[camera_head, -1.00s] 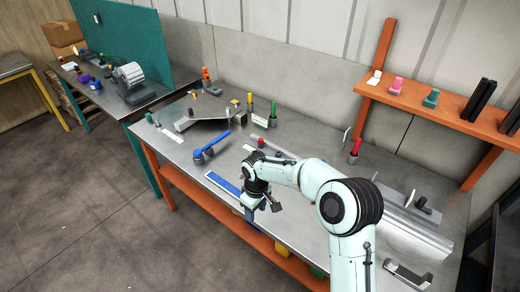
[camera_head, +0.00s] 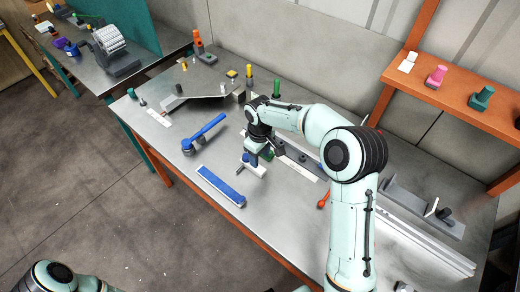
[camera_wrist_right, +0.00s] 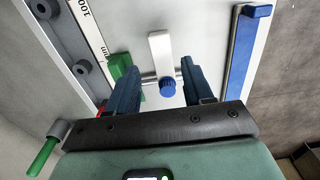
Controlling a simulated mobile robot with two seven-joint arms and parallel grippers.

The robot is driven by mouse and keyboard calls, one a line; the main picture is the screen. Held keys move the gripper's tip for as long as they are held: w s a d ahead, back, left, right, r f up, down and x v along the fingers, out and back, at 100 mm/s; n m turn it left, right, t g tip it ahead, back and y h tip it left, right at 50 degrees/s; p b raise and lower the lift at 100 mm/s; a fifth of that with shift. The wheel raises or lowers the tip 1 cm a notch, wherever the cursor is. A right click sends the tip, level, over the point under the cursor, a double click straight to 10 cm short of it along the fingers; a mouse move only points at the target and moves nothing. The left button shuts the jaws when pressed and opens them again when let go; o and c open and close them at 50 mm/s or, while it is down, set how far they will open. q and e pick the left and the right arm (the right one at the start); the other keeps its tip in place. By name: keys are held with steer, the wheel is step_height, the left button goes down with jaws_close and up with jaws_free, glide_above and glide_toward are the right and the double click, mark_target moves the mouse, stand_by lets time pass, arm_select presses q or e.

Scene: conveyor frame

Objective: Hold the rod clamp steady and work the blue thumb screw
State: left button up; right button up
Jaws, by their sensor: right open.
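My right gripper (camera_head: 252,162) is open and reaches down over the middle of the workbench. In the right wrist view its two dark blue fingers (camera_wrist_right: 160,76) stand apart, on either side of the blue thumb screw (camera_wrist_right: 167,87). The ribbed screw head shows between them with gaps on both sides. The rod clamp appears to be the pale flat piece (camera_wrist_right: 160,50) just beyond the screw, with a thin grey rod (camera_wrist_right: 149,79) beside it. In the head view the gripper largely hides clamp and screw. My left gripper is out of view.
A green block (camera_wrist_right: 121,65) is close by the left finger. A blue-topped strip (camera_head: 220,185) and a blue-handled tool (camera_head: 204,133) lie left of the gripper. A grey angled plate (camera_head: 205,98) stands behind. The orange shelf (camera_head: 455,105) is at the right.

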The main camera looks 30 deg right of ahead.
mark_target(260, 169)
steer(key=shift+s+f, duration=0.1)
steer(key=shift+f, duration=0.4)
step_height(260, 169, down, 5)
steer(key=b, duration=0.3)
steer(key=shift+f, duration=0.7)
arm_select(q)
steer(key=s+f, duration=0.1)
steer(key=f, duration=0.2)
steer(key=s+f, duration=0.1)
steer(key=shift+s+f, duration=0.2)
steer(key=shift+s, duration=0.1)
arm_select(e)
jaws_close()
